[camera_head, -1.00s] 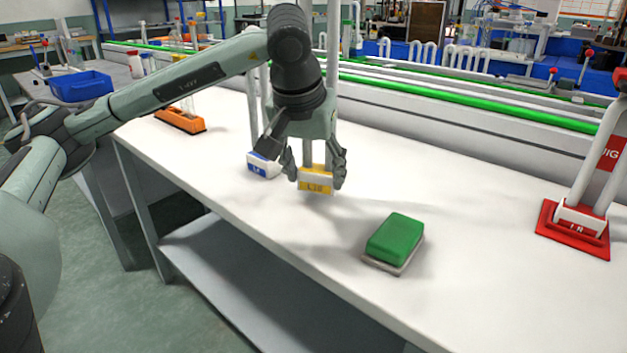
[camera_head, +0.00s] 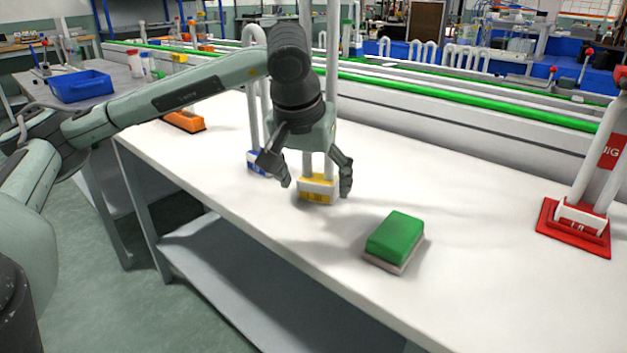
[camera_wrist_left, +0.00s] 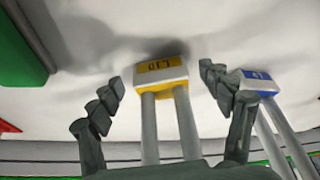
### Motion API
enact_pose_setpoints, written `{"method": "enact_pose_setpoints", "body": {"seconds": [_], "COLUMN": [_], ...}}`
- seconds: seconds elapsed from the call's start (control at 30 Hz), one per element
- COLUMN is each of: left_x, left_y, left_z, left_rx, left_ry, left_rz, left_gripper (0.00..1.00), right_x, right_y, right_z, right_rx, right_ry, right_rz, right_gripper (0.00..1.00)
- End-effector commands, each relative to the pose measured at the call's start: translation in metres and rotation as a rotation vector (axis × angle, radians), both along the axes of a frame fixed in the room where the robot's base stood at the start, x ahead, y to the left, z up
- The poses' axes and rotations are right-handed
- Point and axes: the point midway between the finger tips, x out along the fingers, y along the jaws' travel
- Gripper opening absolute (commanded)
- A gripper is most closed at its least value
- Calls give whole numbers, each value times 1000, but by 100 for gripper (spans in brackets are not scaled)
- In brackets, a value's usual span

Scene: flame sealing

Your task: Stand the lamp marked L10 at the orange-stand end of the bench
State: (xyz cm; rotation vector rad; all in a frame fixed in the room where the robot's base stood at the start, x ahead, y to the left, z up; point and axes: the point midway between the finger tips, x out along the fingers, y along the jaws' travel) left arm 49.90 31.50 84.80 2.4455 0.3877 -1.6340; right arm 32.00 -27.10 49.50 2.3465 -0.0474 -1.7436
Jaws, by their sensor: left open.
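The lamp marked L10 (camera_head: 317,188), with a yellow-fronted white base and two pale upright tubes, stands on the bench (camera_head: 470,200). The gripper hides part of its tubes. My left gripper (camera_head: 316,186) is open, one finger on each side of this lamp with gaps. In the left wrist view the yellow base (camera_wrist_left: 162,73) shows between the spread fingers (camera_wrist_left: 161,76). The orange stand (camera_head: 184,120) is at the bench's far left end, well away from the lamp. My right gripper is not in view.
A blue-labelled lamp (camera_head: 256,168) stands just left of L10, close to a finger; it also shows in the left wrist view (camera_wrist_left: 258,80). A green block (camera_head: 396,238) lies nearer the front edge. A red jig (camera_head: 575,228) stands at right.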

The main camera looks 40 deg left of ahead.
Motion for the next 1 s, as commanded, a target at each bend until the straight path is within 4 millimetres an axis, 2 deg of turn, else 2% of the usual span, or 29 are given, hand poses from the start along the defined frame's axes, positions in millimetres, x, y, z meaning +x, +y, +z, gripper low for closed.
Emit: {"method": "enact_pose_setpoints", "body": {"seconds": [0.17,0.23,0.7,0.83,1.0], "left_x": [0,-1,-35,-41,-44], "left_y": [0,-1,-12,-14,-15], "left_z": [3,7,95,109,114], "left_rx": [0,0,0,0,-1], "left_ry": [0,-2,-4,-3,0], "left_rz": [0,0,-2,-1,-1], "left_gripper": [79,79,79,79,79], "right_x": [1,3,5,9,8], "right_y": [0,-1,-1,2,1], "right_z": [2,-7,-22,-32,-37], "right_rx": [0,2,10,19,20], "right_ry": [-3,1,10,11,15], "right_rz": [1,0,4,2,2], "right_gripper": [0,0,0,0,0]}}
